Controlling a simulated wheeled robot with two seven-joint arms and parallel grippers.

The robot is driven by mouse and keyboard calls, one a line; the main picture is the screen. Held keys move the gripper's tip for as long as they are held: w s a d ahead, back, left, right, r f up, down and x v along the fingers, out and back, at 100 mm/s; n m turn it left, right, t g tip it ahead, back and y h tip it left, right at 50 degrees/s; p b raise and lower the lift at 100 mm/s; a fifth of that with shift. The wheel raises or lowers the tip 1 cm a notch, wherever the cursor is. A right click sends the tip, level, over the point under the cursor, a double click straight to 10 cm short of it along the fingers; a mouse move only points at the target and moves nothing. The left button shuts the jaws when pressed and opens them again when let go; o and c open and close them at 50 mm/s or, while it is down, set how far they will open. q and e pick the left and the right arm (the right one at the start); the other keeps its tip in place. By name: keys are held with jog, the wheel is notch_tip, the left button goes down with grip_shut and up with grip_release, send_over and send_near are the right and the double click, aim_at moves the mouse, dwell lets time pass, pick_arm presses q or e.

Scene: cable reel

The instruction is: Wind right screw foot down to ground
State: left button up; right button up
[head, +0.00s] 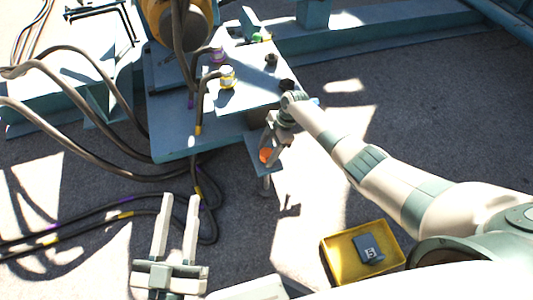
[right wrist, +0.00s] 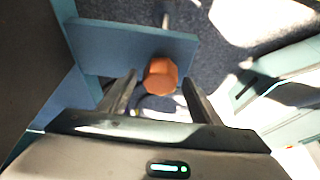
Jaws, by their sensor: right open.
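The right screw foot has an orange knob (head: 265,155) on top of a blue bracket plate (head: 262,142), and its grey stem (head: 267,184) hangs below. I cannot tell whether its lower end touches the ground. My right gripper (head: 272,148) is over the knob, pointing down. In the right wrist view, the orange knob (right wrist: 161,76) lies between the tips of my open right gripper (right wrist: 160,84), with a gap visible at the right finger. The blue plate (right wrist: 105,42) is behind it. My left gripper (head: 178,198) is open and empty at the lower left.
A blue machine deck (head: 180,142) stands left of the foot, with connectors and a reel. Dark cables (head: 120,178) lie on the left floor (head: 345,205). A yellow bin (head: 338,262) holding a dark blue block (head: 368,249) stands at lower right.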

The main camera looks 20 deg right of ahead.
pick_arm(q)
jog(key=shift+s+r, duration=0.1)
jog(key=shift+r, duration=0.2)
pick_arm(e)
jog(key=shift+f, duration=0.25)
jog(key=c, duration=1)
